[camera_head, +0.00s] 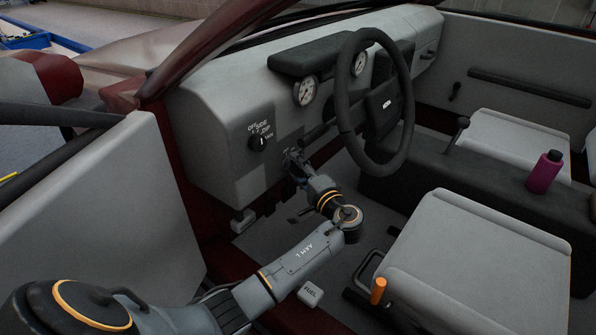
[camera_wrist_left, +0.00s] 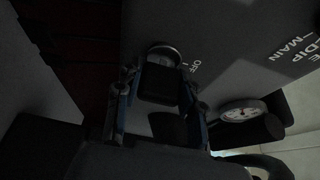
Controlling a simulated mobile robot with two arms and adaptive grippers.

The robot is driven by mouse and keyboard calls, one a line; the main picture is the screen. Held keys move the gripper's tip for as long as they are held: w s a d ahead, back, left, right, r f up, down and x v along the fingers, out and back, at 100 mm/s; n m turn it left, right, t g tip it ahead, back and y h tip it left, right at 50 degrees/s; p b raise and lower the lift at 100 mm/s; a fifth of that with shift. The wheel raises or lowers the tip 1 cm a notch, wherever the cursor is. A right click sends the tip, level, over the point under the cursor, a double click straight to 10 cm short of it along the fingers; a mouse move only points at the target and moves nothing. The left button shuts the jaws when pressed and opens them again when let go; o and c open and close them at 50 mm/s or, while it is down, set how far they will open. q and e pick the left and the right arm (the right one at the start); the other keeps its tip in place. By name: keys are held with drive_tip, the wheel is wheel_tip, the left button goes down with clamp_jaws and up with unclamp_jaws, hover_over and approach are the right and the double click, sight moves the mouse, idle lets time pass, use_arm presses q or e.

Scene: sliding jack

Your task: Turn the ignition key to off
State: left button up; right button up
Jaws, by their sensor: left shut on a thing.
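The ignition key (camera_wrist_left: 158,84) has a dark, blocky head and sits in a round metal lock (camera_wrist_left: 164,50) on the grey dash panel, with an OFF label beside it in the left wrist view. My left gripper (camera_head: 293,162) reaches the dash just left of and below the steering wheel. In the left wrist view its two blue-edged fingers (camera_wrist_left: 158,98) lie on either side of the key head, shut on it. In the head view the gripper hides the key. The exact angle of the key is too dark to tell. My right gripper is not in view.
The steering wheel (camera_head: 376,105) is close to the right of my left gripper. A rotary light switch (camera_head: 258,143) sits on the panel above left. Two gauges, one at the left (camera_head: 305,91), are above. Seats (camera_head: 480,252), an orange-topped lever (camera_head: 378,290) and a purple bottle (camera_head: 544,172) are at the right.

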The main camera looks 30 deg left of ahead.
use_arm(q)
drive_tip(key=shift+f, duration=0.1)
idle(0.4)
drive_tip(key=o, duration=1.2)
drive_tip(key=v, duration=1.2)
